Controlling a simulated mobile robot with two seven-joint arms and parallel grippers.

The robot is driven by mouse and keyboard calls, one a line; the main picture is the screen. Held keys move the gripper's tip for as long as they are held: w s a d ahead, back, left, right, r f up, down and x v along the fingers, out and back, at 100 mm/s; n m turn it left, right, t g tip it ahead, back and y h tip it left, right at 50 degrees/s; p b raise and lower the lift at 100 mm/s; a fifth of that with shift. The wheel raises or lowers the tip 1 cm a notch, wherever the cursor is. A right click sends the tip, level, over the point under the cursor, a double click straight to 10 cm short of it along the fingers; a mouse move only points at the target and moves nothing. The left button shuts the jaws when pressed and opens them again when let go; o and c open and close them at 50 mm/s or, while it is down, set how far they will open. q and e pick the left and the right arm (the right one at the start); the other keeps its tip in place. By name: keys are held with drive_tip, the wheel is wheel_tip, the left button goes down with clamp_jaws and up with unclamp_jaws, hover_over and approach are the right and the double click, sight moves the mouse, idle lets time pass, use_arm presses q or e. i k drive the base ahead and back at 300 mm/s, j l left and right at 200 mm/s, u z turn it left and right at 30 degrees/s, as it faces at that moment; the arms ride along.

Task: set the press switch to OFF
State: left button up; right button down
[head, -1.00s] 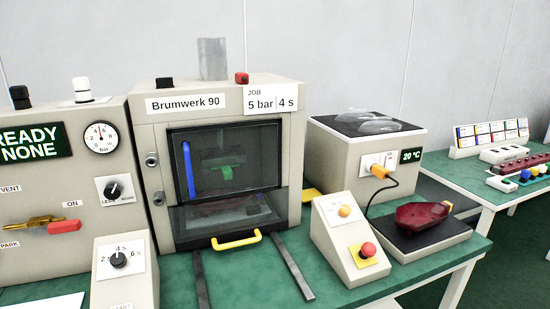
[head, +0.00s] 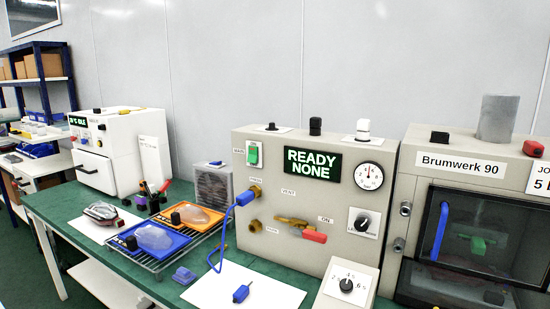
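The press (head: 462,178), labelled Brumwerk 90, stands at the right edge, partly cut off, with its dark window closed in front. A grey control box (head: 340,240) stands to its left. The box bears a green rocker switch (head: 253,154) in a white frame at upper left, a black rotary knob (head: 364,222), and a brass valve with a red handle (head: 313,236) near an ON label. I cannot read the rocker's position. The display (head: 313,164) reads READY NONE. Neither gripper is in view.
A blue hose (head: 219,239) hangs from the box's left port beside a white sheet (head: 270,292). A wire rack with blue (head: 152,239) and orange (head: 196,217) trays lies on the green table. A white machine (head: 118,150) stands at far left. A timer box (head: 346,287) stands in front.

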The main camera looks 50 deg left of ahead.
sight(253, 156)
drive_tip(key=k+u, duration=0.15)
drive_tip(key=u, duration=1.5)
